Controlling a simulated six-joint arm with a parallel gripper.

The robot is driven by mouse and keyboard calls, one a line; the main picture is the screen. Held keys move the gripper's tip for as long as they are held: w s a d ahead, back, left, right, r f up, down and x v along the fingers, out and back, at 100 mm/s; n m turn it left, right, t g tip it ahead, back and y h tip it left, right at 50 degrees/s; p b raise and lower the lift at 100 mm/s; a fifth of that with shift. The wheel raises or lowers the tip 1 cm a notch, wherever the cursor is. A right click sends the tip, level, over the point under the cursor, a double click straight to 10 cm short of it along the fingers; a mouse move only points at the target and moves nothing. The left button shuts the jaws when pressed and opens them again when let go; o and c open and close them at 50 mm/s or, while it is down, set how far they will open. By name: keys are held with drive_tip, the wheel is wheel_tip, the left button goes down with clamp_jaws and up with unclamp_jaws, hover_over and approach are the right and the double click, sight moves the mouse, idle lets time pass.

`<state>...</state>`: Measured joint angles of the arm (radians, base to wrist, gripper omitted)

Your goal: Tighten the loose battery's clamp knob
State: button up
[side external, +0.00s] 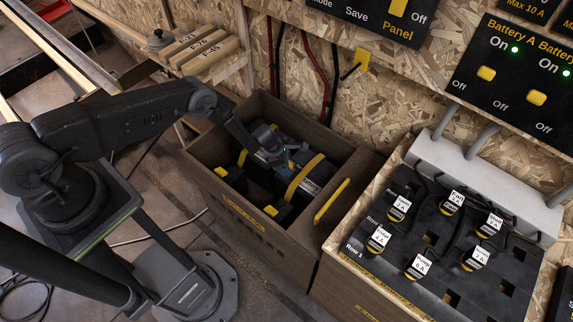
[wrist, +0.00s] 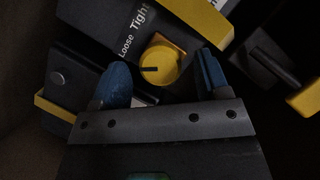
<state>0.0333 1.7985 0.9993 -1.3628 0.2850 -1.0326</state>
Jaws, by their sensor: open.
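The yellow clamp knob (wrist: 160,63) shows in the wrist view, on a black battery part beside the printed words "Loose" and "Tight". Its dark mark points left, nearer "Loose" than "Tight". My gripper (wrist: 162,72) is open, with one blue fingertip on each side of the knob. Whether they touch it cannot be told. In the side external view my gripper (side external: 274,155) reaches down into a wooden crate (side external: 240,208) holding black batteries. One battery there has a yellow strap (side external: 303,176). The knob cannot be made out in that view.
The crate's walls surround my gripper closely. A yellow handle (side external: 332,201) is on its right side. To the right stands a wooden unit with a black panel (side external: 400,255) of labelled plugs. A switch panel (side external: 515,75) and a yellow wall fitting (side external: 363,59) are behind.

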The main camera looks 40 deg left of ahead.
drive_tip(key=shift+d+f, duration=0.1)
drive_tip(key=shift+f, duration=0.4)
drive_tip(key=shift+c, duration=0.4)
drive_tip(key=c, duration=0.8)
drive_tip(key=shift+w, duration=0.1)
drive_tip(key=shift+c, duration=0.2)
drive_tip(key=shift+m, duration=0.3)
drive_tip(key=shift+m+g+h, duration=0.3)
drive_tip(key=shift+m+g, duration=0.1)
drive_tip(key=shift+m, duration=0.7)
drive_tip(key=shift+m+g, duration=0.5)
drive_tip(key=shift+m, duration=1)
drive_tip(key=shift+m+h, duration=0.3)
drive_tip(key=shift+m, duration=0.1)
